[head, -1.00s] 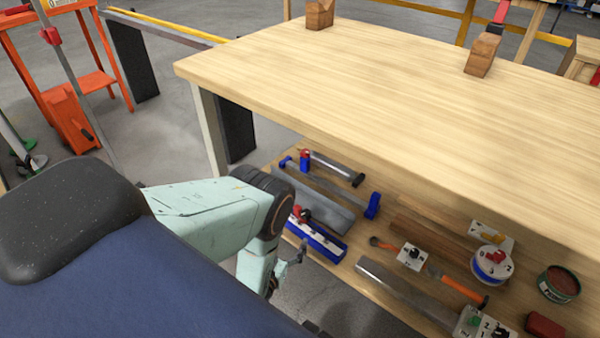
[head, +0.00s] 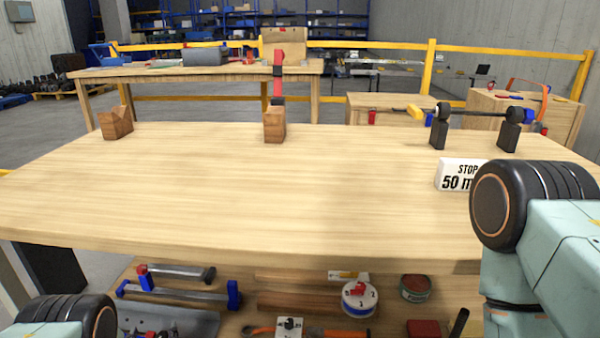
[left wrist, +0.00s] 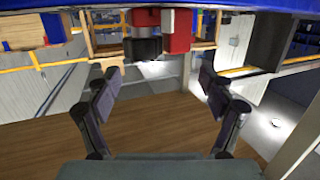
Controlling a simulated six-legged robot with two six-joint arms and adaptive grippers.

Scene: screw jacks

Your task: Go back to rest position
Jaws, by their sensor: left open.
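My left gripper (left wrist: 160,82) shows in the left wrist view with its two dark fingers wide apart and nothing between them. In the head view only a dark joint and pale green link of my left arm show at the bottom left; its gripper is hidden there. My right arm is at the right edge, bent, with its gripper out of view. The wooden workbench (head: 230,205) lies ahead, its top mostly bare.
Two notched wooden blocks (head: 116,123) (head: 275,124) stand at the bench's back. Tools lie on the lower shelf (head: 240,318).

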